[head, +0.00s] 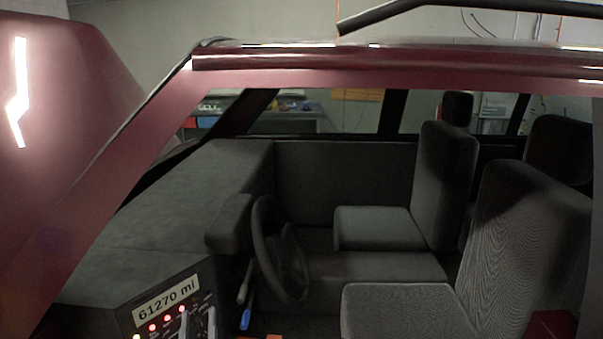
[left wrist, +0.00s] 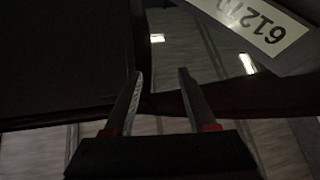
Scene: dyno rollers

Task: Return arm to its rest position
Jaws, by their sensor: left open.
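My left gripper (left wrist: 158,76) shows in the left wrist view with its two grey fingers apart and nothing between them. Its tips are in front of a dark surface, close to the edge of the panel that carries the mileage label (left wrist: 263,23), which appears upside down there. In the head view the same label (head: 167,298), reading 61270 mi, is at the bottom left, above a row of red lights. I cannot make out my left gripper clearly in the head view. My right gripper is in neither view.
A maroon car body (head: 120,190) frames the head view. Inside are a steering wheel (head: 280,258), a dark dashboard (head: 170,205), a near seat (head: 525,245) and a far seat (head: 440,190). A blue-tipped lever (head: 246,318) is below the wheel.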

